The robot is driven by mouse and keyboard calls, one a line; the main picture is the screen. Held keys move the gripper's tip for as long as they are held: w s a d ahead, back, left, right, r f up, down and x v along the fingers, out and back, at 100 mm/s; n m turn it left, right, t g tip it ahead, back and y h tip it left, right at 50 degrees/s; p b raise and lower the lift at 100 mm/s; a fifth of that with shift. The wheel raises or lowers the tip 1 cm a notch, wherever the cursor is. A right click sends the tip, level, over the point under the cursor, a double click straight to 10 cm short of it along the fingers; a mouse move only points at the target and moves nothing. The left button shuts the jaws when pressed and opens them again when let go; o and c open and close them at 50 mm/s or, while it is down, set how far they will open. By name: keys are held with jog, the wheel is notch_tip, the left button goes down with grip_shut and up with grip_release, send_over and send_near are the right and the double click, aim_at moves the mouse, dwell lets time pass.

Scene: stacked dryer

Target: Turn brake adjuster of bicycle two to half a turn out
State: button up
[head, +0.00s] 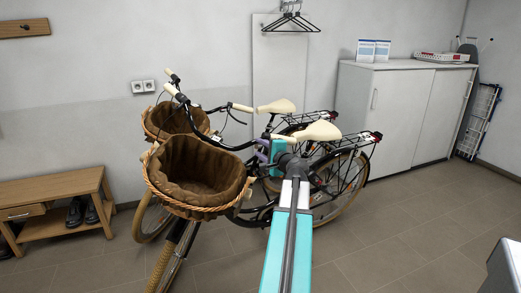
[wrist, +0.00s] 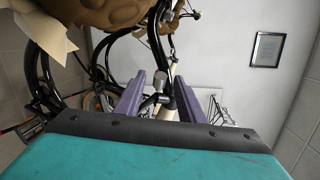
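Two dark bicycles stand side by side, each with a lined wicker basket. The nearer bicycle (head: 188,242) has its basket (head: 197,178) toward me, and the farther bicycle (head: 143,222) stands behind it. I cannot tell which is bicycle two. My gripper (head: 262,155) is by the nearer bicycle's handlebar and saddle. In the wrist view its two purple fingers (wrist: 158,92) are apart. A small dark fitting (wrist: 161,80) and a cream part (wrist: 170,104) show between or beyond the fingers; contact cannot be told. The brake adjuster cannot be picked out.
A wooden bench (head: 55,200) with dark shoes stands at left. A white cabinet (head: 400,110) stands behind at right, with a power strip-like device (head: 440,57) on top. A grey block (head: 505,265) is at the lower right.

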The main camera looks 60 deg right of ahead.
grip_shut()
jog(key=shift+r+g+p, duration=0.3)
jog(key=shift+p, duration=0.9)
jog(key=n+g+y+p, duration=0.1)
jog(key=p, duration=0.4)
jog(key=shift+w+r, duration=0.1)
jog(key=shift+r, duration=0.1)
jog(key=shift+f+g+y+p, duration=0.1)
jog(key=shift+g+y+p, duration=0.2)
jog(key=shift+g+p, duration=0.1)
grip_release()
